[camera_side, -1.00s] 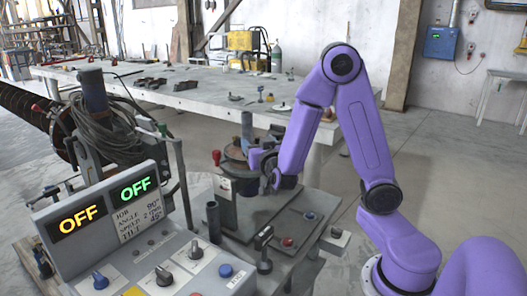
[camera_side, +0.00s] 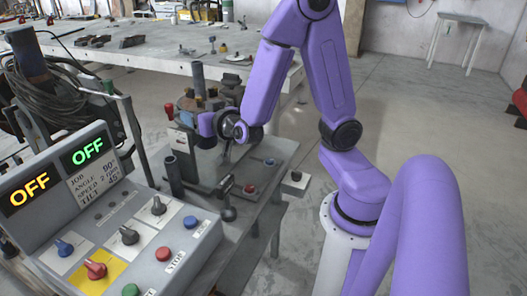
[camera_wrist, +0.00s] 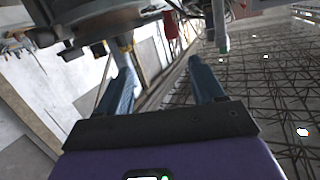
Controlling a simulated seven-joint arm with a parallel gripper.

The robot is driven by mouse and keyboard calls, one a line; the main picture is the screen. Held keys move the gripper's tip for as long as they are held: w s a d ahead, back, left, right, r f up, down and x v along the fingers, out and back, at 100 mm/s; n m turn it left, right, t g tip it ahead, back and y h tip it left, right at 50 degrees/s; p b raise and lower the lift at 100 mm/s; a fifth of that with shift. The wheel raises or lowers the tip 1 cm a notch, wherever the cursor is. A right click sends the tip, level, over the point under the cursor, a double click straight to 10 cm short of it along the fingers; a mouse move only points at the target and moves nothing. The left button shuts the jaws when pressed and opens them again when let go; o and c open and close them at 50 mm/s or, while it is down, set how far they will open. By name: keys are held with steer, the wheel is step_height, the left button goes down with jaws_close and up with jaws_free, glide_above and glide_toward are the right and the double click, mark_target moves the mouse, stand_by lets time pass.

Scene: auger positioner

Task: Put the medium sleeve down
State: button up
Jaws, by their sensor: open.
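My gripper (camera_wrist: 160,64) shows in the wrist view as two blue fingers, spread apart, with nothing held between them. In the side view my purple wrist is beside the positioner head (camera_side: 188,108), and the fingers are hidden. A short dark upright tube (camera_side: 173,175) stands left of the wrist, behind the control box. A taller grey tube (camera_side: 198,80) stands upright on the positioner head. I cannot tell which of these, if either, is the medium sleeve.
The control box (camera_side: 130,220), with knobs and buttons and two OFF displays, fills the lower left. A red-knobbed lever (camera_side: 169,112) stands near the positioner. A long table (camera_side: 150,50) is behind.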

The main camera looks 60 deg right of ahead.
steer(key=s+a+f+n+g+y, duration=0.2)
steer(key=s+a+n+g+y, duration=0.3)
steer(key=a, duration=0.5)
steer(key=s+a+f+n+g+y, duration=0.2)
steer(key=s+a+n+y, duration=0.3)
steer(key=a+y, duration=0.35)
steer(key=s+n+g+h, duration=0.2)
steer(key=s+n+g, duration=0.25)
steer(key=s, duration=0.55)
steer(key=s+d+n+g+h, duration=0.2)
steer(key=s+d+n+h, duration=0.2)
steer(key=d, duration=0.5)
steer(key=shift+s+g+h, duration=0.35)
steer(key=shift+s, duration=0.55)
steer(key=shift+d, duration=0.1)
